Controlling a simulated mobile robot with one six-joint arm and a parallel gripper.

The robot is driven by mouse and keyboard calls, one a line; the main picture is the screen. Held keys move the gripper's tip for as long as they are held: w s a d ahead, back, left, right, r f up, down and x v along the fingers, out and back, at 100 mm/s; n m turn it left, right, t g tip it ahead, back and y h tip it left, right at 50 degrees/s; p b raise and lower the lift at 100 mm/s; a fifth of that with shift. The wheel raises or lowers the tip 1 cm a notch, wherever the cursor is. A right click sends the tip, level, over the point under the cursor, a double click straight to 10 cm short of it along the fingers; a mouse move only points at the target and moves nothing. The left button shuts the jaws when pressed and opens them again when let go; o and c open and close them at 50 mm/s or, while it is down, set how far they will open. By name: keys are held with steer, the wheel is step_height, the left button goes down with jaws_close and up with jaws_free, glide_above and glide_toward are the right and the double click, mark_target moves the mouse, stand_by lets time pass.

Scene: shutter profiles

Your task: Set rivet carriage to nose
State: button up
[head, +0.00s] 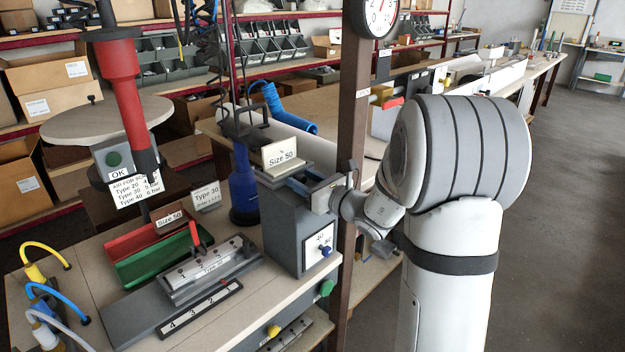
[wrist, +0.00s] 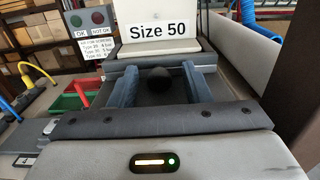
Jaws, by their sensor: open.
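My gripper (wrist: 160,85) is open, its two blue fingers apart on either side of a round black knob (wrist: 159,76). Whether the fingers touch the knob cannot be told. In the head view my gripper (head: 295,182) is over the top of a grey machine box (head: 283,235), just in front of a "Size 50" card (head: 280,153). The card also stands behind the knob in the wrist view (wrist: 164,31). A grey numbered jig (head: 212,270) with a red lever (head: 195,234) lies on the bench. No part is labelled as rivet carriage or nose.
Red and green bins (head: 152,250) stand left of the machine box. A red hanging tool (head: 125,95) and a brown post (head: 354,130) flank the work area. A blue bottle-shaped object (head: 243,185) stands behind the box. The bench's front left is partly clear.

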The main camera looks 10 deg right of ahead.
steer(key=v, duration=0.8)
steer(key=shift+b, duration=0.4)
steer(key=shift+a, duration=0.1)
